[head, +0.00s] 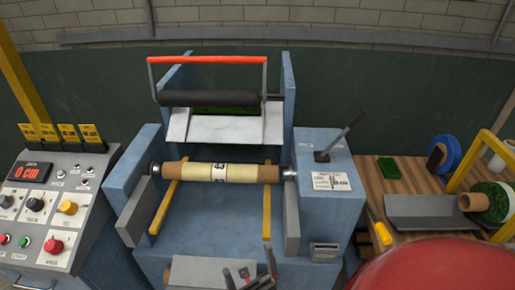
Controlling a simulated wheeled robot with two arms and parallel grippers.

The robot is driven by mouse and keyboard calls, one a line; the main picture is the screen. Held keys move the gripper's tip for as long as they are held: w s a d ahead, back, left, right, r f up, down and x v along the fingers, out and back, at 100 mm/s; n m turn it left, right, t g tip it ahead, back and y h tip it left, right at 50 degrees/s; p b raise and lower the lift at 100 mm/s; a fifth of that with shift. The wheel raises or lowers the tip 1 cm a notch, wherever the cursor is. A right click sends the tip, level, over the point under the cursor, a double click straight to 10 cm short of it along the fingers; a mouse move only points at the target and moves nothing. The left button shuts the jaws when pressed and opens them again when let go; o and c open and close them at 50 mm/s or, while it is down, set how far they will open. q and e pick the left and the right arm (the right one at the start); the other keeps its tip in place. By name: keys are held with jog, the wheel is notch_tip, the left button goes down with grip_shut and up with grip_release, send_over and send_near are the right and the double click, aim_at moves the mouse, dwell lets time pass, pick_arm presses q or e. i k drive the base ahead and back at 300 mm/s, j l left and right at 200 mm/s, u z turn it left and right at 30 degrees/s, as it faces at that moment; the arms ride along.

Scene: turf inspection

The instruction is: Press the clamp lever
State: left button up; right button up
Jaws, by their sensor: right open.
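A dark lever (341,138), which looks like the clamp lever, stands on top of the blue block at the right of the machine. It tilts up and to the right from a small base plate beside a white label (331,180). My right gripper (249,272) shows at the bottom middle, low in front of the machine. Its jaws are open and apart from the lever, to the lower left of it. Part of the gripper is cut off by the lower edge. My left gripper is not in view.
The blue machine (205,235) holds a pale roll (218,172) below a red handle bar (207,60). A control panel (48,215) with knobs and a "0 cm" display stands at left. A wooden bench (385,180) at right holds a grey tray (432,212), turf pieces and rolls.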

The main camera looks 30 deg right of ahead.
aim_at(362, 114)
jog(key=z, duration=1.6)
jog(key=i+u, duration=0.1)
jog(key=u, duration=0.3)
